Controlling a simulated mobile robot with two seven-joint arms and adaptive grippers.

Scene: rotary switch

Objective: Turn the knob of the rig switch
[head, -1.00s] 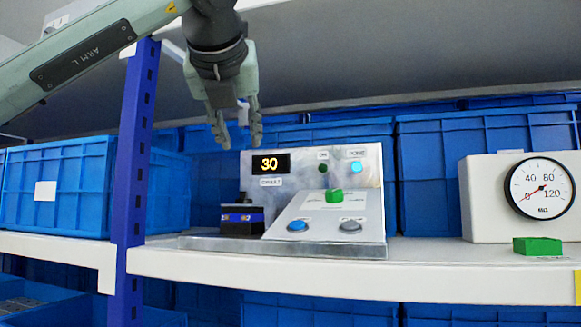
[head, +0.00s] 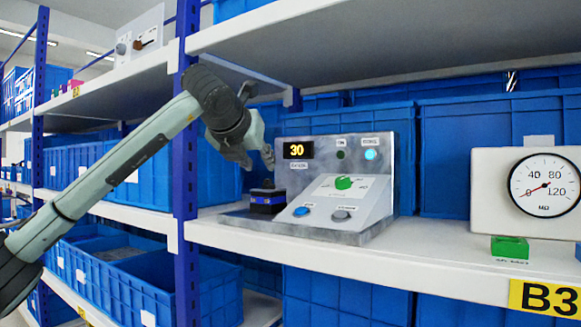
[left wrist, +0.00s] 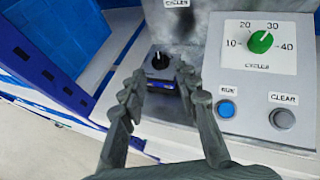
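A metal control panel (head: 300,222) stands on the shelf with a lit display reading 30. Its sloped face has a green knob (head: 343,183); in the left wrist view the green knob (left wrist: 260,42) points near 30 on a 10–40 scale. Left of the slope sits a black box with a blue band (head: 268,198), topped by a small black knob (left wrist: 161,60) with a white mark. My left gripper (head: 258,160) is open and empty, just above this box. In the left wrist view its fingertips (left wrist: 158,78) are spread to either side of the box.
A blue button (head: 302,211) and a grey button (head: 341,215) lie below the green knob. A gauge box (head: 490,190) and a green block (head: 510,246) are at right. A blue upright post (head: 185,150) stands left; the upper shelf (head: 330,40) overhangs.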

